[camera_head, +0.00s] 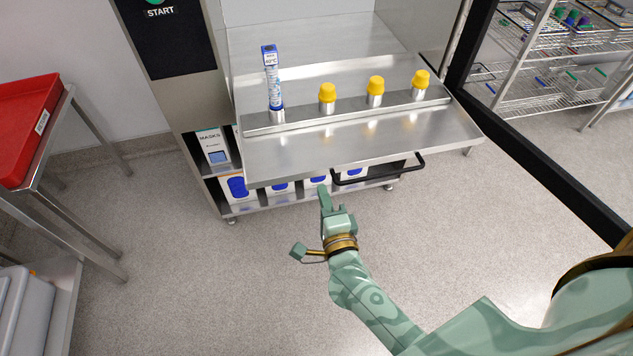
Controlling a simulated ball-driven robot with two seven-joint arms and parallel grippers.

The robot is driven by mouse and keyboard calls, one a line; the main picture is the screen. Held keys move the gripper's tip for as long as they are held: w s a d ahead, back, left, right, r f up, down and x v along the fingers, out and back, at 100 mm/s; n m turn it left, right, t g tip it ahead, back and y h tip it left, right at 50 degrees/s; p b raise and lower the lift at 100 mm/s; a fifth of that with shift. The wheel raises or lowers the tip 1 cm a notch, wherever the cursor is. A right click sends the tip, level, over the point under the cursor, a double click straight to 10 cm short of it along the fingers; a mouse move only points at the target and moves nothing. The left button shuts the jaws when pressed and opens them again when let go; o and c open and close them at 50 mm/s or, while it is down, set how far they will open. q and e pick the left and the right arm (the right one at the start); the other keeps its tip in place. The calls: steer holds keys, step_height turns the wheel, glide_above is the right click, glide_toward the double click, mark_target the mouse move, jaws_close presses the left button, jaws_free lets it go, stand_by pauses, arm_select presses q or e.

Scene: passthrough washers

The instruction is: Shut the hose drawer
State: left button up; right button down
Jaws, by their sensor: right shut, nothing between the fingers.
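The hose drawer looks to be the steel slab (345,155) that juts out of the washer front toward me. It carries a raised rail (300,124) with yellow-capped fittings (375,88) and one upright blue-and-white tube (272,80). A black bar handle (385,177) sits below its front edge, to the right of its middle. My right gripper (324,197) is shut and empty. In the picture its fingertips are just below the slab's front edge and left of the handle; I cannot tell whether they touch anything. My left gripper is not in view.
A red tray (25,120) sits on a steel cart at left. A black frame bar (545,177) and wire racks (540,60) stand at right. The grey floor (190,285) is clear.

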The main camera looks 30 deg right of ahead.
mark_target(316, 171)
steer(key=b+x, duration=0.1)
steer(key=x, duration=0.2)
steer(key=shift+w+d+f, duration=0.1)
steer(key=shift+w, duration=0.3)
steer(key=shift+w+d, duration=0.1)
steer(key=shift+w, duration=0.2)
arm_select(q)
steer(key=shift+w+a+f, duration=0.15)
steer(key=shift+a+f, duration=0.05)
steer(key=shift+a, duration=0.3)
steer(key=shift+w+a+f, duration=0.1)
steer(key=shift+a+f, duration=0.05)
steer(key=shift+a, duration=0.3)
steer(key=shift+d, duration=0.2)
arm_select(e)
steer(key=shift+w, duration=0.1)
